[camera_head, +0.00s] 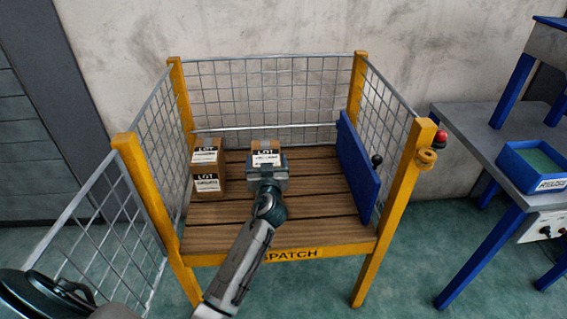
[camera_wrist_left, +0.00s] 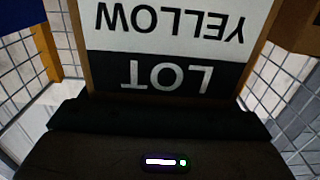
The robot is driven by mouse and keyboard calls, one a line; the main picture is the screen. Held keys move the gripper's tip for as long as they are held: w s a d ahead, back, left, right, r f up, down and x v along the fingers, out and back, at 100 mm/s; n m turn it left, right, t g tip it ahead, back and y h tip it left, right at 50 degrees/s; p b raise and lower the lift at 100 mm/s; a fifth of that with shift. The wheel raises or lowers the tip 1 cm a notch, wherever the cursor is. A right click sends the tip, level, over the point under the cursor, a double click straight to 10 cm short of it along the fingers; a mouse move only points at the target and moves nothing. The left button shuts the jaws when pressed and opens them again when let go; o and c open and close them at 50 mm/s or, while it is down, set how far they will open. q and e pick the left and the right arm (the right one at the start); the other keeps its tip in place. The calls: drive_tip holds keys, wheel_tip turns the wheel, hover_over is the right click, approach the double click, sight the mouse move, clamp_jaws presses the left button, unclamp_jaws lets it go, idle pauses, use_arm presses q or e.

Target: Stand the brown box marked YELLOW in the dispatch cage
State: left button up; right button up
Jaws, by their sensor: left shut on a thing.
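The brown box marked YELLOW (camera_wrist_left: 165,25) fills the upper middle of the left wrist view, its label upside down there. In the head view the same box (camera_head: 266,147) is in the dispatch cage, right of another brown box, partly hidden by my gripper. My left gripper (camera_head: 266,168) is shut on it from the front. The dispatch cage (camera_head: 297,251) has yellow posts, mesh sides and a slatted wooden floor. The box looks upright; whether its base touches the floor is hidden. My right gripper is not in view.
Another brown LOT box (camera_head: 207,168) stands at the cage's left side. A blue panel with a black knob (camera_head: 358,170) stands inside the right side. Slats between are clear. A blue-legged table (camera_head: 470,132) with a blue tray (camera_head: 534,166) is at right.

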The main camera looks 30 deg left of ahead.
use_arm(q)
drive_tip(key=a+f, duration=0.3)
drive_tip(key=a, duration=0.3)
drive_tip(key=shift+s+a+f, duration=0.15)
drive_tip(key=shift+s+f, duration=0.15)
drive_tip(key=shift+f, duration=0.05)
drive_tip(key=o, duration=1.9)
drive_tip(key=shift+f, duration=0.2)
drive_tip(key=shift+o, duration=0.3)
drive_tip(key=shift+r, duration=0.1)
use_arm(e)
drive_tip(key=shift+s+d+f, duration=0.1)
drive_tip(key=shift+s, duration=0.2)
use_arm(q)
drive_tip(key=shift+s, duration=0.1)
drive_tip(key=b+v, duration=0.1)
drive_tip(key=v, duration=1.1)
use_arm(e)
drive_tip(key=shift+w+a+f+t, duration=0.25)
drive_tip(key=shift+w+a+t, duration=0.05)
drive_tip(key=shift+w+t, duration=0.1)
